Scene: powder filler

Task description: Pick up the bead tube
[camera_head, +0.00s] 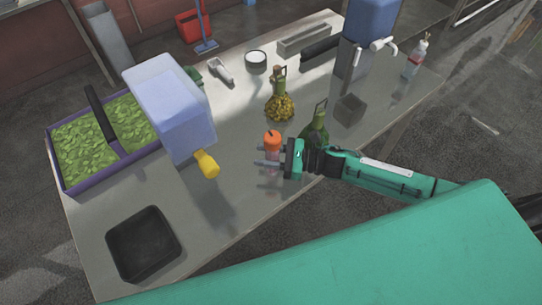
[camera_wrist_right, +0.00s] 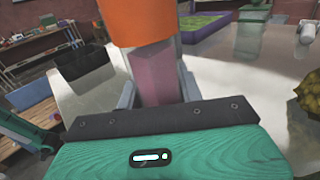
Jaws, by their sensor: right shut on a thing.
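The bead tube (camera_head: 273,148) has an orange cap and a clear body with pinkish contents. It stands about upright near the middle of the table's front side in the head view. My right gripper (camera_head: 270,163) is shut on the tube's body, below the cap. In the right wrist view the tube (camera_wrist_right: 158,75) is between the two fingers (camera_wrist_right: 158,92), its orange cap at the top. The lower end of the tube is hidden, so I cannot tell whether it touches the table.
A blue-white container with a yellow nozzle (camera_head: 208,164) is left of the tube. A green bottle (camera_head: 317,127) is close behind my right gripper, and a yellow beaded bottle (camera_head: 279,107) is farther back. A black tray (camera_head: 143,244) is at front left. A purple-rimmed bin (camera_head: 62,187) holds green pieces.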

